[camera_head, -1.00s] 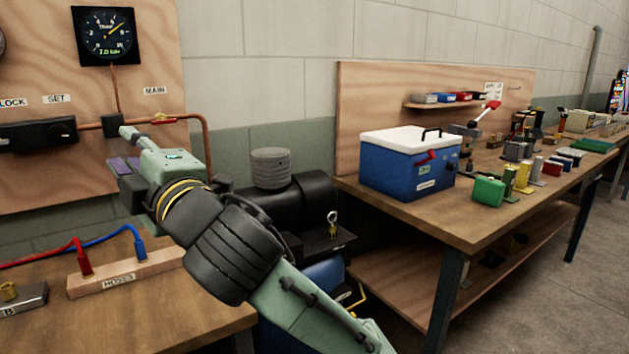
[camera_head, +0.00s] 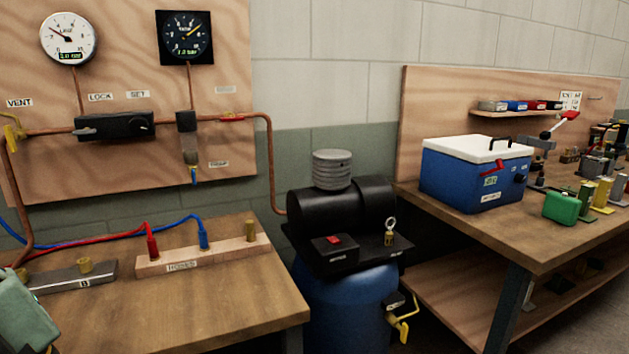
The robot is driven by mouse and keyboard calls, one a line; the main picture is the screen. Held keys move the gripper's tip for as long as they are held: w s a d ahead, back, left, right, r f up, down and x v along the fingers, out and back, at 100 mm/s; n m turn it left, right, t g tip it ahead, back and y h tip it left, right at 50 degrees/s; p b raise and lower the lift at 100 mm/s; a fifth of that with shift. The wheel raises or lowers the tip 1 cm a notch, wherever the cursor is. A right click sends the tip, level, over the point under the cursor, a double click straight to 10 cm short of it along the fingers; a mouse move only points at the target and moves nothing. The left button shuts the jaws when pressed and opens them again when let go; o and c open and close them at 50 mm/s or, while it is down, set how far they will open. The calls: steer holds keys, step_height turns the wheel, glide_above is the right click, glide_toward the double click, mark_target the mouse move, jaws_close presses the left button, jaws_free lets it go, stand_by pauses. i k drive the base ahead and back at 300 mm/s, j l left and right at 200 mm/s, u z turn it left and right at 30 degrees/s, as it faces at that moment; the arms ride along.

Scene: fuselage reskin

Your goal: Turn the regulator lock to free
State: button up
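The regulator (camera_head: 122,124) is a black block on the copper pipe of the plywood panel. A LOCK label (camera_head: 100,97) is above its left part and a SET label (camera_head: 138,94) above its right part. A dark flat piece (camera_head: 92,133) shows at its left front under LOCK, and a round knob (camera_head: 146,128) at its right end. The lock's exact position is too small and dark to read. Only a pale green part of my arm shows, at the lower left edge. My gripper's fingers are out of frame, and nothing of mine touches the regulator.
A white gauge (camera_head: 67,37) and a black gauge (camera_head: 187,38) hang above. A yellow vent handle (camera_head: 14,131) is at left. Below, a wooden hose block (camera_head: 205,255) with red and blue hoses stands on the bench. A compressor (camera_head: 345,210) stands to the right.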

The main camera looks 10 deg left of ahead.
mark_target(88, 131)
steer(key=u, duration=1.25)
